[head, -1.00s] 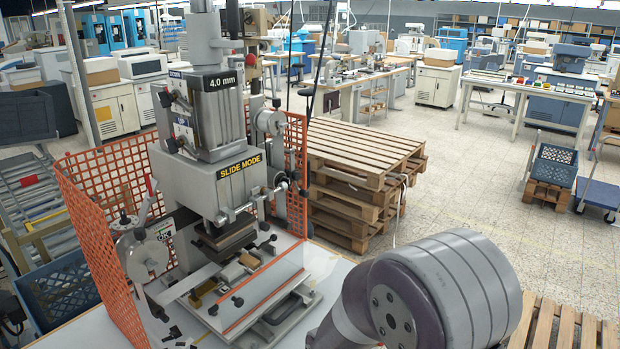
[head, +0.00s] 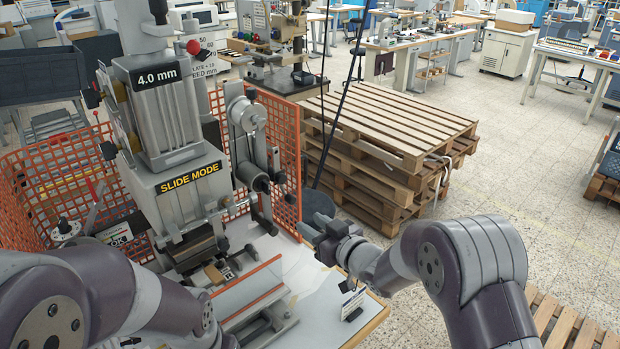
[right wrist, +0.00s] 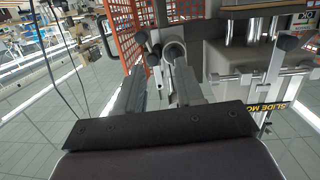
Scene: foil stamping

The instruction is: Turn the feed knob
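The grey press labelled SLIDE MODE (head: 190,178) stands at the left of the head view. On its right side is a round grey wheel (head: 247,113), with black-ended levers below it. I cannot tell for sure which part is the feed knob. My right gripper (head: 312,229) is right of the press, apart from it. In the right wrist view its two fingers (right wrist: 158,84) stand apart with nothing between them. A round grey part (right wrist: 174,50) shows beyond their tips. My left arm crosses the lower left; its gripper is mostly hidden or cut off.
Orange mesh (head: 275,135) stands behind the press and to its left. A small sign (head: 353,304) stands at the front right of the white table (head: 320,300). Stacked pallets (head: 385,130) stand behind my right gripper. Open floor lies to the right.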

